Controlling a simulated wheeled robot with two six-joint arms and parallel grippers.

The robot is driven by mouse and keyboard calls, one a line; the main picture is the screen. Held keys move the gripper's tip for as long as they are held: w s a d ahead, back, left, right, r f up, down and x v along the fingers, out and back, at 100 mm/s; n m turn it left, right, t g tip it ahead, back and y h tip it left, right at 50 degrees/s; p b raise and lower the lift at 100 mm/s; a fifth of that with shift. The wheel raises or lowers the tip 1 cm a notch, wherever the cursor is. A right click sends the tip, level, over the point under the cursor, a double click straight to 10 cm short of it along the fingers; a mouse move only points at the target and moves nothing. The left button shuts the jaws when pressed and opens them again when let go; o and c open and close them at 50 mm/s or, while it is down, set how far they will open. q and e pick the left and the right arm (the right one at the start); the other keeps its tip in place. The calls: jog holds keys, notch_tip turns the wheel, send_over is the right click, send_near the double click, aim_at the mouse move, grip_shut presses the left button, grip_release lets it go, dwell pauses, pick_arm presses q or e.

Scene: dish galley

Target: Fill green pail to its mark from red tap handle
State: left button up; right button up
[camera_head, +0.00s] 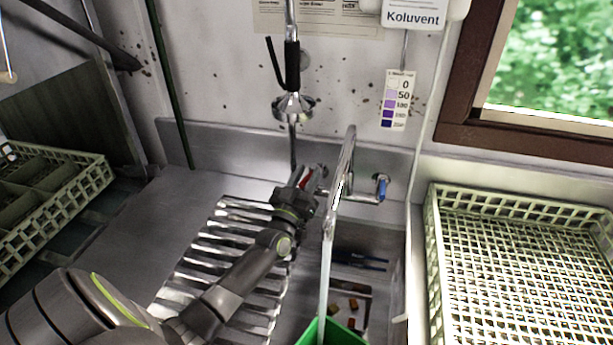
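The green pail (345,333) shows at the bottom edge in the sink; only part of its rim and inside is in view. Its mark and its water level cannot be seen. A pale stream of water (324,285) runs from the tap spout (345,160) down into the pail. My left gripper (313,180) is at the red tap handle (306,179), which is mostly hidden by the fingers. Whether the fingers are closed on the handle is not clear. The blue tap handle (382,187) is free on the right. My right gripper is out of view.
A spray head (293,105) hangs above the tap. A ribbed drainboard (225,245) lies under my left arm. A dish rack (500,270) stands at the right and another (60,205) at the left. Dark and brown items lie in the sink behind the pail.

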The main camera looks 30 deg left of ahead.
pick_arm(q)
jog(key=shift+s+d+f, duration=0.1)
jog(key=shift+s, duration=0.25)
jog(key=s+d+p, duration=0.1)
jog(key=s+p, duration=0.2)
jog(key=s, duration=0.9)
jog(key=shift+s+d+f+p, duration=0.15)
jog(key=shift+s+d+p, duration=0.05)
jog(key=shift+d+p, duration=0.2)
dwell(6.1)
